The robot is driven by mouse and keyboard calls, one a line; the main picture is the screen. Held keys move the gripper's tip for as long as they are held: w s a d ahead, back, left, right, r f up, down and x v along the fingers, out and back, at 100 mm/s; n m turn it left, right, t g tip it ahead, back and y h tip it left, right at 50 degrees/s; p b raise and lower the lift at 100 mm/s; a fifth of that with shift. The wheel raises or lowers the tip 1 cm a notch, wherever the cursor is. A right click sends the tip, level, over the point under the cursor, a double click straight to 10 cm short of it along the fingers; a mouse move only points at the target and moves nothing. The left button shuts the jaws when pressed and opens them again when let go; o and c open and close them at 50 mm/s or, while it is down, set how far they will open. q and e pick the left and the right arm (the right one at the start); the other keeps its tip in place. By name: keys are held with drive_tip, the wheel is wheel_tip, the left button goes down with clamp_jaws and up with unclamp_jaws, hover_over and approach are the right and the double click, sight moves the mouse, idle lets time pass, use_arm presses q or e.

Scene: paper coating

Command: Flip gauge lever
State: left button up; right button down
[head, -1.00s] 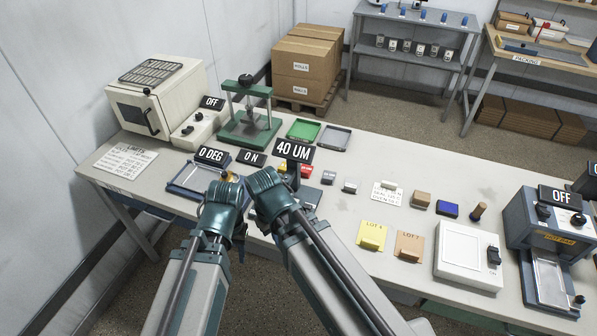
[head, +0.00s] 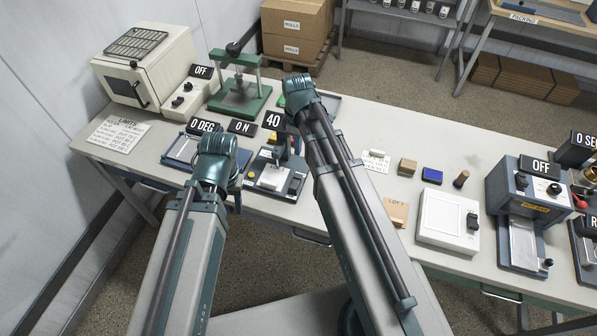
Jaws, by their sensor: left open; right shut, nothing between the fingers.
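The thickness gauge (head: 270,188) is a dark base with a white piece on it and a dark upright post. Its black display (head: 272,121) shows "40"; my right arm covers the rest. A small lever cannot be made out clearly. My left gripper (head: 236,190) is just left of the gauge, its fingers mostly hidden by its wrist; it is open. My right gripper (head: 292,108) is beyond the gauge near the display, its fingertips largely hidden behind its wrist; it is shut and empty.
A coating plate with a "0 DEG" sign (head: 202,125) lies left of the gauge. A green press (head: 240,97) and a white oven (head: 140,75) stand behind. A white scale (head: 447,220) and a blue-grey machine (head: 522,195) stand to the right. The front edge is clear.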

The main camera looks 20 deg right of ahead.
sight(298, 179)
drive_tip(key=shift+f, duration=0.15)
wheel_tip(298, 179, down, 14)
drive_tip(key=b, duration=1.4)
drive_tip(key=shift+w+d, duration=0.1)
drive_tip(key=shift+w+f+b, duration=0.1)
drive_tip(key=shift+f+b, duration=0.25)
drive_tip(key=shift+b, duration=0.2)
drive_tip(key=shift+r, duration=0.3)
drive_tip(key=shift+f, duration=0.1)
drive_tip(key=shift+s, duration=0.25)
